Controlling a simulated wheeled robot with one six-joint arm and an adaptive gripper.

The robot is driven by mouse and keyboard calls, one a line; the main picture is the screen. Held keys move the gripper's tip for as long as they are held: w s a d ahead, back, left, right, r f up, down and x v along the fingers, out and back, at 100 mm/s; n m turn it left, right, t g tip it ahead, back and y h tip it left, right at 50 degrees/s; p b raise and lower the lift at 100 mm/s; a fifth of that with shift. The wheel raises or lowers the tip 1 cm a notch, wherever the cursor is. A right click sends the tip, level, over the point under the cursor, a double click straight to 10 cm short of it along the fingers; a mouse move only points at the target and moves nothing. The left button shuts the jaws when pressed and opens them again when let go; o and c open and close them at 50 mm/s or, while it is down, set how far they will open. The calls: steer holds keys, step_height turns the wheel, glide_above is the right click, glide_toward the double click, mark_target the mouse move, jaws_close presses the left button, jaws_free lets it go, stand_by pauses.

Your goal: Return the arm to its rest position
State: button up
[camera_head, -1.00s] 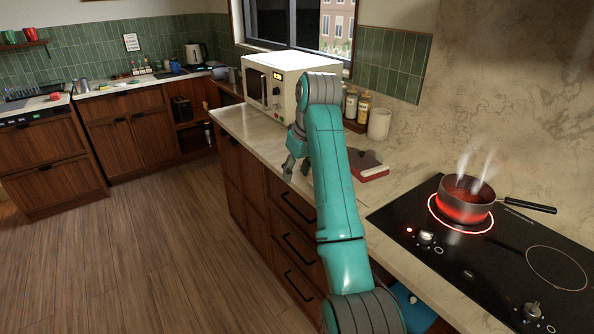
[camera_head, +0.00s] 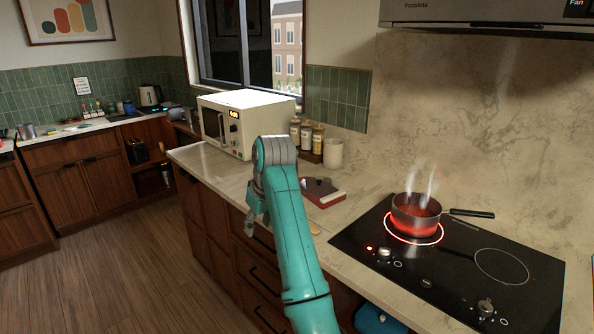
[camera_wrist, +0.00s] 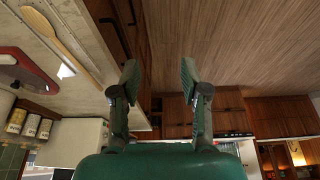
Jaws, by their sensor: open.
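My teal arm (camera_head: 290,225) reaches forward beside the counter in the head view. My gripper (camera_head: 251,212) is mostly hidden behind the arm's grey end joint. In the wrist view, the two fingers of my gripper (camera_wrist: 160,80) stand apart with nothing between them, over the wooden floor and cabinet fronts. The gripper is at the counter's front edge, apart from the objects on it.
A steaming pot (camera_head: 415,213) sits on a glowing ring of the cooktop (camera_head: 462,288). The floor (camera_head: 130,275) at left is clear.

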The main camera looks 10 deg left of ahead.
steer(key=s+d+f+m+t, duration=0.15)
steer(key=d+f, duration=0.35)
steer(key=f, duration=0.7)
steer(key=s+d+f+m+t, duration=0.15)
steer(key=d+f, duration=0.35)
steer(key=f, duration=0.8)
steer(key=s+d+f+m+t, duration=0.2)
steer(key=s+d+f+t, duration=0.1)
steer(key=s+d+f, duration=1.1)
steer(key=s+d+m+t+h, duration=0.1)
steer(key=s+d, duration=0.3)
steer(key=s, duration=0.8)
steer(key=s+d+m+t, duration=0.2)
steer(key=s+d, duration=0.1)
steer(key=s, duration=0.8)
steer(key=s+d+r+m+t+h, duration=0.1)
steer(key=s+d+r, duration=0.1)
steer(key=s+r, duration=0.7)
steer(key=s+d+r+m+t+h, duration=0.1)
steer(key=s+d+r+t, duration=0.1)
steer(key=s+r, duration=0.8)
steer(key=shift+d+r, duration=0.35)
steer(key=shift+r, duration=0.05)
